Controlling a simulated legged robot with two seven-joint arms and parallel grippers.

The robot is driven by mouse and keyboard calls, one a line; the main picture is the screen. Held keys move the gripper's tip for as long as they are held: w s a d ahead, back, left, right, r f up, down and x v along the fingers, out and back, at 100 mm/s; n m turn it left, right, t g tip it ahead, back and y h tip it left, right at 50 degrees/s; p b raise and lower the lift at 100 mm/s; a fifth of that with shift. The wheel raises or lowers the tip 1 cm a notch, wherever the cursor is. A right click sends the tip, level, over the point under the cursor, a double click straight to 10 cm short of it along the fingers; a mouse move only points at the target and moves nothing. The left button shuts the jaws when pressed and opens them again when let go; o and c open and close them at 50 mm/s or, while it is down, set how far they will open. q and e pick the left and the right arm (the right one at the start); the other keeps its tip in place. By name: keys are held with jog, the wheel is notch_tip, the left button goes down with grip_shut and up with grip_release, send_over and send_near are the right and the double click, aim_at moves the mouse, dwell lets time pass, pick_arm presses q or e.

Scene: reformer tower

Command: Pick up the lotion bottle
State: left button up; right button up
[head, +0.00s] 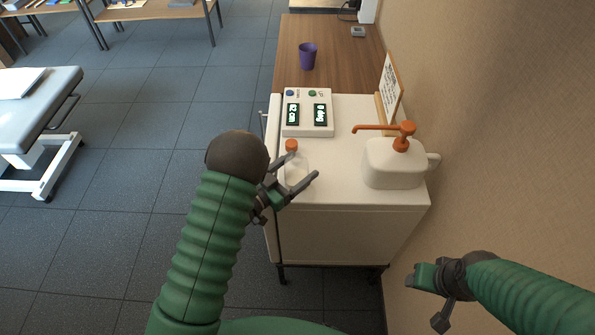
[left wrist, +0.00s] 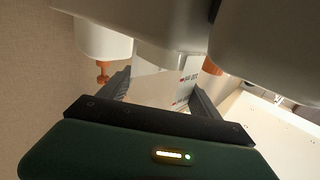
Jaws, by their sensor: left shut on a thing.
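A small pale, see-through lotion bottle (head: 297,172) with an orange cap stands near the front left of the white cart top. My left gripper (head: 300,168) has its two dark fingers on either side of the bottle and is shut on it. In the left wrist view the bottle (left wrist: 153,88) shows between the fingers, with some printed text beside it. I cannot tell whether its base touches the cart top. My right gripper (head: 428,299) is at the lower right, apart from the cart; whether it is open is unclear.
A white jug (head: 393,165) with an orange pump stands right of the bottle. A white device (head: 307,115) with two displays is behind it, and a framed sign (head: 391,88) leans by the wall. A purple cup (head: 308,56) stands on the wooden top (head: 335,75).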

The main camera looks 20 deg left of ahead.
aim_at(292, 164)
pick_arm(q)
jog(key=c, duration=0.3)
jog(key=shift+d, duration=0.1)
jog(key=shift+r+p, duration=0.4)
jog(key=shift+r, duration=1.45)
jog(key=s+a, duration=0.3)
jog(key=a, duration=0.4)
jog(key=s+a+r, duration=0.1)
jog(key=s+a, duration=0.2)
jog(key=a, duration=0.5)
jog(key=shift+r, duration=0.1)
